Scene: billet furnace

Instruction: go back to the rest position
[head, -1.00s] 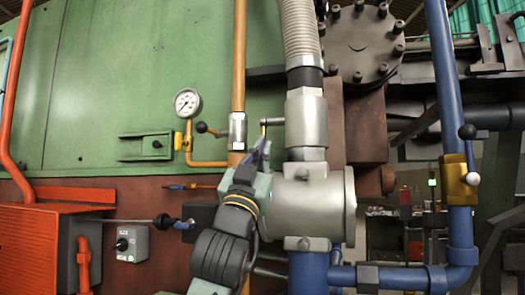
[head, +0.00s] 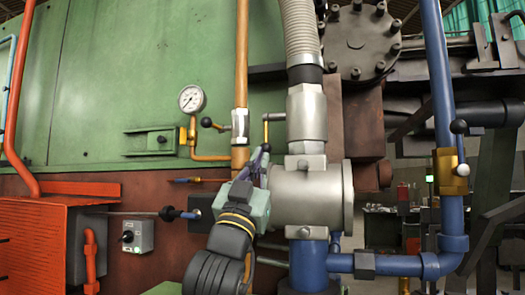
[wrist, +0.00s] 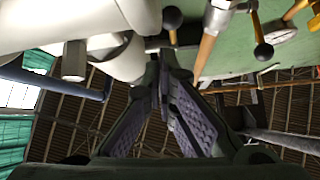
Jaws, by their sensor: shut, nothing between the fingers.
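My gripper (head: 262,158) shows in the head view at the lower middle, its fingers pointing up. It is just left of the grey metal valve body (head: 308,200) and in front of the orange pipe. Whether it touches the valve body I cannot tell. In the wrist view the ribbed fingers (wrist: 165,95) come together at their tips, with nothing seen between them. The wrist view looks upward, with the pale valve body (wrist: 125,55) at the upper left.
A small lever (head: 267,120) stands just above my gripper. A pressure gauge (head: 191,98), a black-knobbed valve handle (head: 207,122) and a grey switch box (head: 131,236) are on the left. A blue pipe (head: 440,100) with a yellow valve (head: 449,172) stands on the right. An orange-red cabinet (head: 35,245) is at lower left.

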